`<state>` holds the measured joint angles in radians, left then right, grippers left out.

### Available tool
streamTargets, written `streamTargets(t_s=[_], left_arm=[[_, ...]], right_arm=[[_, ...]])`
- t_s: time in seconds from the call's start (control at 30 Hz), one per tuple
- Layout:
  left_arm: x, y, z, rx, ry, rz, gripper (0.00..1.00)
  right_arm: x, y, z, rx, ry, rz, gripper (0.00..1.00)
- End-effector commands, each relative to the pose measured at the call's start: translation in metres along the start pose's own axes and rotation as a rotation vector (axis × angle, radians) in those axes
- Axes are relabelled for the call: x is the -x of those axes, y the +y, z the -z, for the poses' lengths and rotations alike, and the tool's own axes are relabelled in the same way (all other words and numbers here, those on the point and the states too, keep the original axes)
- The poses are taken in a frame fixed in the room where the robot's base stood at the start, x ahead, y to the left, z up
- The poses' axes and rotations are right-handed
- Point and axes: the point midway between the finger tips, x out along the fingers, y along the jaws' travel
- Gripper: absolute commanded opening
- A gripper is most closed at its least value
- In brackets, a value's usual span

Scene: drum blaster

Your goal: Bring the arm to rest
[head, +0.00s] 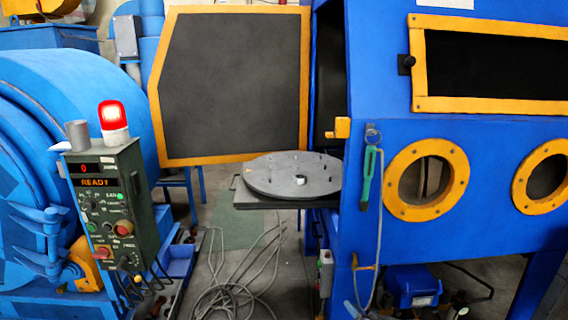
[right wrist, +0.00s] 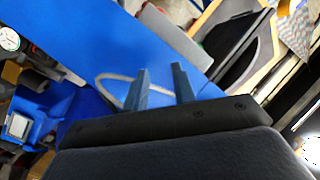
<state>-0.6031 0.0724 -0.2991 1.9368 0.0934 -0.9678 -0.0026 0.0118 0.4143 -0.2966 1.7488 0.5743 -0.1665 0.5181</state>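My right gripper (right wrist: 159,72) shows in the right wrist view, its two blue-grey fingers apart with nothing visible between them. Behind the fingers are a flat blue surface and a curved grey line, perhaps a cable; I cannot tell how far off they are. Neither gripper shows in the head view. My left gripper is in no view.
The blue blast cabinet (head: 360,90) fills the right, its orange-framed door (head: 235,85) open. A round turntable (head: 265,180) sits outside the opening with a small metal ring (head: 300,179). A control box (head: 106,205) reads READY, with a red lamp (head: 113,116). Hoses (head: 235,297) lie on the floor.

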Motion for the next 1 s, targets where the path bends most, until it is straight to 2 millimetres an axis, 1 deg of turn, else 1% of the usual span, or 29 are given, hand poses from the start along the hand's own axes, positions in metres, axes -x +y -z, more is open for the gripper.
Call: streamTargets(t_s=[0.17,0.27,0.37,0.47,0.57,0.67,0.7,0.77,0.8,0.9,1.0], left_arm=[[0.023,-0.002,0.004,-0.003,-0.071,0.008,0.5],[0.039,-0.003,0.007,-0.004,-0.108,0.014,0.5],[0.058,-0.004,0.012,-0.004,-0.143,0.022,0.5],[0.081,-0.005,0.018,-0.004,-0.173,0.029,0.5],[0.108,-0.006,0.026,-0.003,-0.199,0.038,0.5],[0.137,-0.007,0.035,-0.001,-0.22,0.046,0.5],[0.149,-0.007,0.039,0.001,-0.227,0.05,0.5],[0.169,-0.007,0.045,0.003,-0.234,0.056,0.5],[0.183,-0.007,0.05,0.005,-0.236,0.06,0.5],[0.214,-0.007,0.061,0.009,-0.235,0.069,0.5],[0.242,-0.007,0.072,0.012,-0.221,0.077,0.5]], right_arm=[[0.007,-0.016,-0.017,0.213,-0.195,-0.084,0.26],[0.016,-0.026,-0.025,0.323,-0.302,-0.128,0.26],[0.032,-0.037,-0.033,0.427,-0.41,-0.173,0.26],[0.055,-0.049,-0.042,0.517,-0.522,-0.219,0.26],[0.084,-0.061,-0.049,0.593,-0.633,-0.266,0.26],[0.118,-0.076,-0.055,0.649,-0.74,-0.312,0.26],[0.133,-0.083,-0.057,0.665,-0.779,-0.33,0.26],[0.157,-0.094,-0.059,0.679,-0.837,-0.356,0.26],[0.174,-0.102,-0.061,0.684,-0.875,-0.373,0.26],[0.213,-0.122,-0.064,0.673,-0.943,-0.413,0.26],[0.245,-0.141,-0.065,0.643,-0.979,-0.44,0.26]])
